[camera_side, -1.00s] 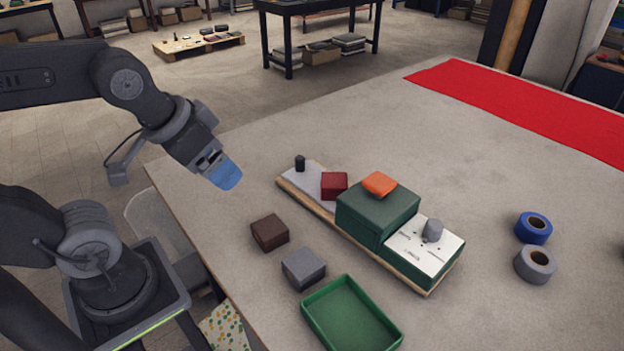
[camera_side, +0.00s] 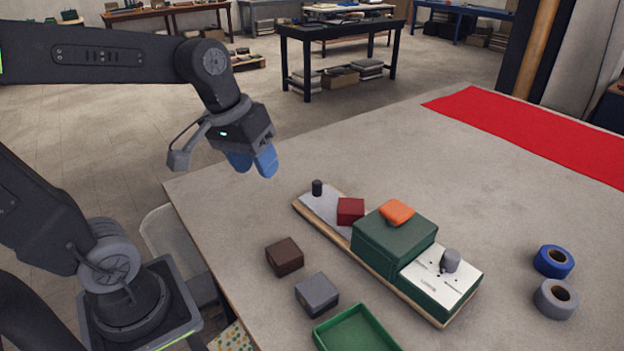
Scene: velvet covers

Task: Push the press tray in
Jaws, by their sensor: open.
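The press is a dark green block (camera_side: 392,241) on a long wooden board, with an orange piece (camera_side: 396,212) on its top. The grey press tray (camera_side: 325,207) sticks out of its left end. The tray has a black upright knob (camera_side: 317,188) at its outer end and a dark red box (camera_side: 350,211) lying on it near the press. My gripper (camera_side: 252,164), with blue fingertips, is open and empty. It hangs above the table's far left edge, up and left of the knob and apart from it.
A brown box (camera_side: 285,256), a grey box (camera_side: 317,294) and a green bin (camera_side: 357,330) stand in front of the press. A white panel with a grey knob (camera_side: 450,260) is at its right end. Blue tape (camera_side: 553,261) and grey tape (camera_side: 556,299) lie right.

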